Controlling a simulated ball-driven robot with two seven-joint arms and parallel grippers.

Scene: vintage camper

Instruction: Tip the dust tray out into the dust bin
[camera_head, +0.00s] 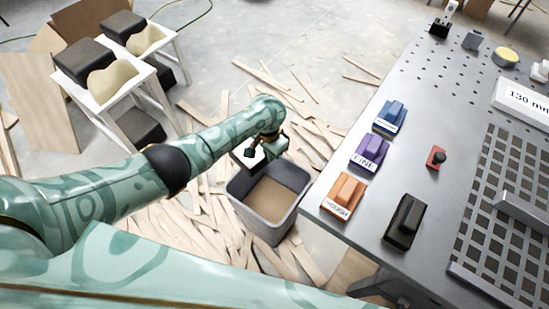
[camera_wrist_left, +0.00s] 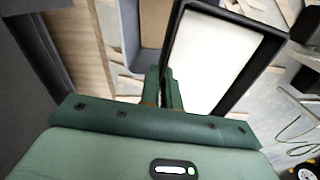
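My left gripper (camera_head: 266,145) is at the rim of the grey dust bin (camera_head: 262,226), beside the workbench. In the left wrist view its green fingers (camera_wrist_left: 163,88) are close together on the edge of the dust tray (camera_wrist_left: 212,62). The tray has a dark rim and a plain white inside face, with no dust that I can make out. In the head view only a small white and black part of the tray (camera_head: 246,158) shows at the bin's far left rim. The bin has a brown layer inside. The right gripper is not in view.
The grey workbench (camera_head: 335,222) stands close to the bin's right, with orange (camera_head: 344,193), purple (camera_head: 371,152) and blue (camera_head: 390,117) sanding blocks near its edge. Wood strips (camera_head: 205,215) litter the floor around the bin. White-framed stools (camera_head: 150,88) stand at upper left.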

